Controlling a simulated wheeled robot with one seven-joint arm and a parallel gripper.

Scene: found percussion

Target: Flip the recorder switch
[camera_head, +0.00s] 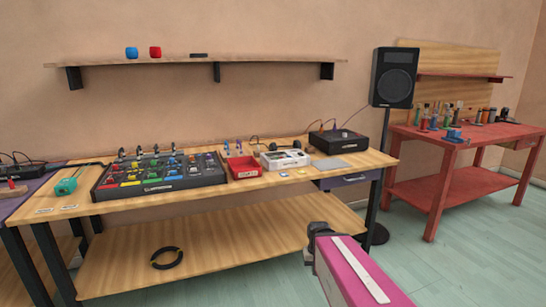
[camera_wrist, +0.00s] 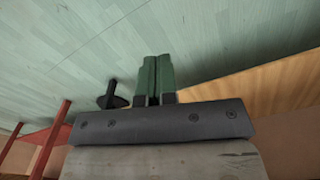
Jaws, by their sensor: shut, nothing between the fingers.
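My gripper (camera_wrist: 154,76) shows in the wrist view with its two green fingers shut together and nothing between them. In the head view, the dark end of my arm is in front of the wooden bench, low and to the right, apart from everything on it. No switch can be made out clearly. A white device (camera_head: 285,159) and a black box (camera_head: 338,142) with cables stand on the right half of the bench (camera_head: 368,160). I cannot tell which of them is the recorder.
A black mixer-like board (camera_head: 160,175) with coloured pads and a red tray (camera_head: 244,167) also sit on the bench. A black speaker (camera_head: 394,77) on a stand is behind its right end. A red table (camera_head: 455,135) with tools is farther right. Floor between is clear.

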